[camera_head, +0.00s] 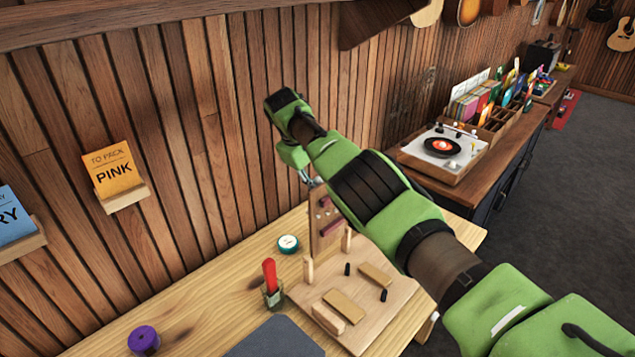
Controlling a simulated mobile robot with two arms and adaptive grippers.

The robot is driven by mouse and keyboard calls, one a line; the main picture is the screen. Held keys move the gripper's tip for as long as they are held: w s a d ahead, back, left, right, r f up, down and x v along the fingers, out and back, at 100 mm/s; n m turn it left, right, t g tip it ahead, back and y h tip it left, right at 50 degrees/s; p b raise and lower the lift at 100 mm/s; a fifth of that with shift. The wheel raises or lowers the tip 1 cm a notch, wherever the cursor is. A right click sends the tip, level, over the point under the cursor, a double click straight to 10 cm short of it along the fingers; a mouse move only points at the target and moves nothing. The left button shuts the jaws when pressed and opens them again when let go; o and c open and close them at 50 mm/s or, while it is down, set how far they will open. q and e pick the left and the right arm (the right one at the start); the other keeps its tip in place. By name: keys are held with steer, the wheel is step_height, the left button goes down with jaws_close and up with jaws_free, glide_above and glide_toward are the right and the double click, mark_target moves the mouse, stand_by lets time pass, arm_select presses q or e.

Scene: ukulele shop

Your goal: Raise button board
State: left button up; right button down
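A wooden board (325,222) with small dark reddish pieces on its face stands upright at the back of a light wooden base (392,318) on the workbench. My green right arm reaches in from the right and hides part of the board and base. My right gripper (307,178) is at the board's top edge. Its fingertips are small and partly hidden, so I cannot tell whether they are open or shut, or whether they touch the board. My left gripper is not in view.
The base carries small wooden blocks (344,306) and dark pegs. Beside it stand a red-handled tool in a glass holder (271,287), a teal-rimmed round tin (288,243), a purple spool (144,340) and a grey mat (275,340). A plank wall (180,150) rises close behind the bench.

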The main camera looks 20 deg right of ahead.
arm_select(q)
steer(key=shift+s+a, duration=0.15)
arm_select(e)
steer(key=shift+s+f, duration=0.15)
steer(key=shift+f, duration=0.05)
steer(key=c, duration=1.8)
jaws_free()
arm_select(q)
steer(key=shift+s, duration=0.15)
arm_select(e)
steer(key=shift+r, duration=0.15)
steer(key=v, duration=1.1)
steer(key=shift+a+r, duration=0.1)
steer(key=shift+r, duration=0.25)
